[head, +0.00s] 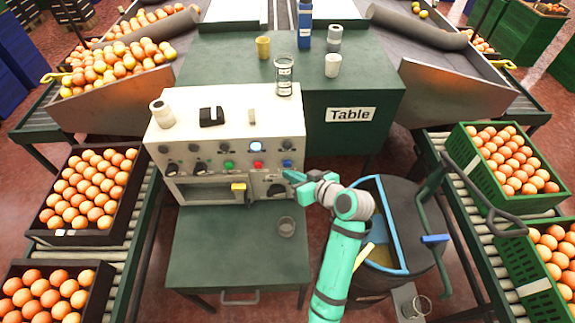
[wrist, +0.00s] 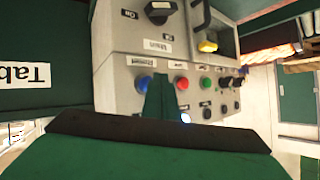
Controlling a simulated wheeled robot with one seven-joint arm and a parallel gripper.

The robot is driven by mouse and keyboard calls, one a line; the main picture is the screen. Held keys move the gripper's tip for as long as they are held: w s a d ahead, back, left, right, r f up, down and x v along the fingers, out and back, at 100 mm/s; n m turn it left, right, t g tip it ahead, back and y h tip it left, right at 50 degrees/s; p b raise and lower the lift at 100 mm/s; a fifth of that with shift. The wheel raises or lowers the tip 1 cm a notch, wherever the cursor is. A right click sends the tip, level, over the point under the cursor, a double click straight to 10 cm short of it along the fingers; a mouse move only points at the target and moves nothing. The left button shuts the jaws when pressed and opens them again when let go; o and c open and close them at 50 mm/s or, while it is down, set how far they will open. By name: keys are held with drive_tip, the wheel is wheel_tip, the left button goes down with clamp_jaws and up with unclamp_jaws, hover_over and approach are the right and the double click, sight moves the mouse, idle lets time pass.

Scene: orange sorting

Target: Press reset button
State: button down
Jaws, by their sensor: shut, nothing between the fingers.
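The control panel is the front of a white machine (head: 215,115). It has a green button (head: 229,165), a red button (head: 258,165) and a blue button (head: 287,163) in a row. In the wrist view the blue button (wrist: 144,83), red button (wrist: 182,83) and green button (wrist: 205,84) also show, with labels too small to read, so I cannot tell which is reset. My gripper (head: 288,176) is shut and empty, just in front of the panel near the blue button. In the wrist view its fingertips (wrist: 160,92) overlap the panel between blue and red; contact cannot be told.
A lit round lamp (head: 255,146) sits above the red button. Below are a large dark knob (head: 276,190) and a yellow handle (head: 238,187). A round drum (head: 395,270) stands right of my arm.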

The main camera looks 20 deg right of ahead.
drive_tip(key=shift+s+d, duration=0.15)
drive_tip(key=shift+a, duration=0.2)
drive_tip(key=shift+s+a, duration=0.2)
drive_tip(key=shift+s, duration=0.6)
drive_tip(key=shift+s+a, duration=0.2)
drive_tip(key=shift+s, duration=0.6)
drive_tip(key=shift+s+a, duration=0.2)
drive_tip(key=shift+s, duration=0.6)
drive_tip(key=shift+w, duration=0.1)
drive_tip(key=shift+a, duration=0.1)
